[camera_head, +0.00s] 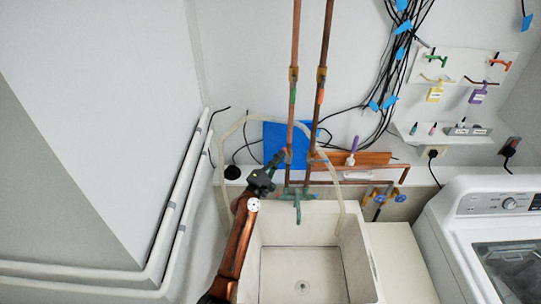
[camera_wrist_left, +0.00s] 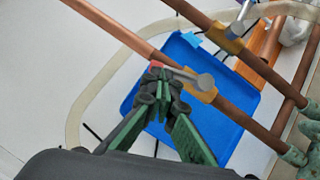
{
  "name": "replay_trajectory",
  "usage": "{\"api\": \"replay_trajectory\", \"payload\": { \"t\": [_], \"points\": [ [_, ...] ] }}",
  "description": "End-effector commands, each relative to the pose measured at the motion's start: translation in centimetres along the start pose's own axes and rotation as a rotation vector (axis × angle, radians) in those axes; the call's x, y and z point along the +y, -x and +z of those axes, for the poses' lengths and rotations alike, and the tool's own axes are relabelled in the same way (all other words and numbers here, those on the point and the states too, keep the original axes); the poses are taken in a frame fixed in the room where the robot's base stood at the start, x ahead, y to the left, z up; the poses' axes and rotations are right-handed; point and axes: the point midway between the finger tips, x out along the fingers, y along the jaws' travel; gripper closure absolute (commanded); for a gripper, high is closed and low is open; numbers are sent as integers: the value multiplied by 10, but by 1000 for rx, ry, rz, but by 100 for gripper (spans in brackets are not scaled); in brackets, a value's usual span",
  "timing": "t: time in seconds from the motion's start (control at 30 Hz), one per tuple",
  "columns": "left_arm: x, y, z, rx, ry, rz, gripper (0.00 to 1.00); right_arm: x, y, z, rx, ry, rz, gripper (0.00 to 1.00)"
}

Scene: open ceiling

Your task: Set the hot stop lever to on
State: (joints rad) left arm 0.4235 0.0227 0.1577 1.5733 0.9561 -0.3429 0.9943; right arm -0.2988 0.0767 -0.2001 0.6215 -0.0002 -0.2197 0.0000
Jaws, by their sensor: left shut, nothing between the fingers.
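Two upright copper pipes run down the wall behind the sink, each with a brass stop valve. The other pipe's grey lever (camera_wrist_left: 241,18) is at the upper right of the left wrist view. My left gripper (camera_head: 281,157) is shut and empty, its green-padded fingertips (camera_wrist_left: 157,78) right at the red end. I cannot tell whether they touch.
A white utility sink (camera_head: 252,262) with a greenish faucet (camera_head: 297,196) stands below. A blue panel (camera_head: 273,133) is behind the pipes, and a pale hose (camera_head: 222,150) loops around them. A washing machine (camera_head: 480,215) stands at right.

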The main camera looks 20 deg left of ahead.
Motion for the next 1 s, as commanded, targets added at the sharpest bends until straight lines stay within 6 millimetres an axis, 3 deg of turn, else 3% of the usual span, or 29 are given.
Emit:
{"api": "replay_trajectory", "payload": {
  "t": [1.0],
  "points": [
    [4,-6,9,0,1,3,100,5,8,3,-5,1,5,60]
  ]
}}
